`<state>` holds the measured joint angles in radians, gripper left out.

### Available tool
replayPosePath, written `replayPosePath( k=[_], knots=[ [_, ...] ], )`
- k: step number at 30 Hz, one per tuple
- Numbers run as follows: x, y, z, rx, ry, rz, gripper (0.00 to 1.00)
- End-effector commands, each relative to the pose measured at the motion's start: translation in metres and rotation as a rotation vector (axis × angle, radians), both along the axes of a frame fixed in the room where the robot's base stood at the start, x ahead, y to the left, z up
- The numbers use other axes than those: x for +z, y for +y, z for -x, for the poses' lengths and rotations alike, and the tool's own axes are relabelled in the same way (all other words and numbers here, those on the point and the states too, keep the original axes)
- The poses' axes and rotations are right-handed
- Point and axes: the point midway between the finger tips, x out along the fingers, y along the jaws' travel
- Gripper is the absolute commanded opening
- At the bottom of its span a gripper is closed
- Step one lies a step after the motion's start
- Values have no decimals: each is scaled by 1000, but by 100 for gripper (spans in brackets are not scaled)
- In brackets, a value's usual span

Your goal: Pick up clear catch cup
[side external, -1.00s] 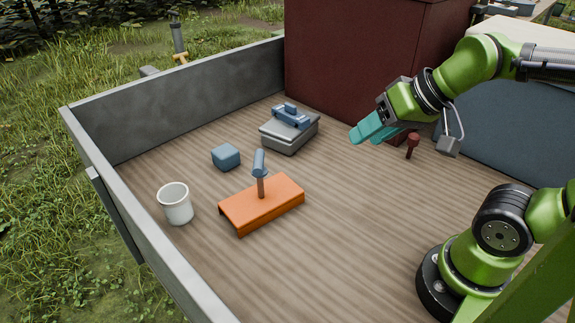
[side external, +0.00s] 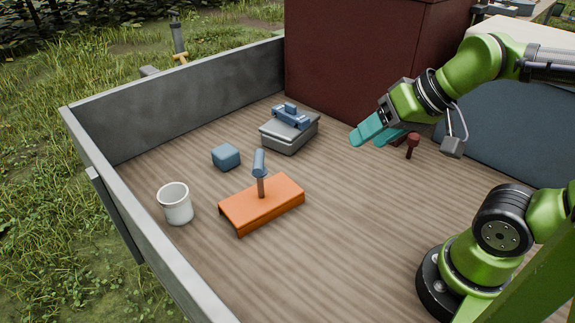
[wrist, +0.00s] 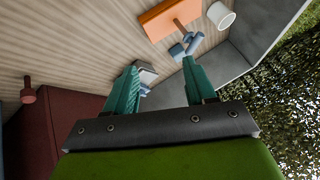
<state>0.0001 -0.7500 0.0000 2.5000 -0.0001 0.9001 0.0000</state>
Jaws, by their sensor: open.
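A whitish cup (side external: 177,205), the only cup in view, stands upright on the wooden bed at the left, close to the grey side wall. It looks pale and opaque rather than clear. It also shows at the top of the wrist view (wrist: 221,15). My gripper (side external: 368,135) is in the air at the upper right of the side view, well away from the cup. Its two teal fingers (wrist: 160,82) are apart with nothing held between them.
An orange block with an upright handle (side external: 262,205) stands right of the cup. A small blue block (side external: 226,157) and a grey box with a blue piece on top (side external: 290,132) lie behind. A dark red peg (side external: 412,146) stands near a large red crate (side external: 360,65). Grey walls (side external: 190,100) edge the bed.

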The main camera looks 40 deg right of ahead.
Motion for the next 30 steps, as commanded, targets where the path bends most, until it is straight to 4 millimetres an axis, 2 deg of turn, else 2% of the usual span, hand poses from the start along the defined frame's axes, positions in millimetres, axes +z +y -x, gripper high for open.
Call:
replayPosePath(
  k=[1,8,16,20,23,30],
  knots=[
    [0,0,0,0,0,0,63],
    [0,0,0,0,0,0,99],
    [-1,3,0,12,4,0,100],
    [-15,17,-6,73,77,-3,100],
    [-18,34,-26,140,136,4,100],
    [-25,89,-102,271,248,70,100]
  ],
)
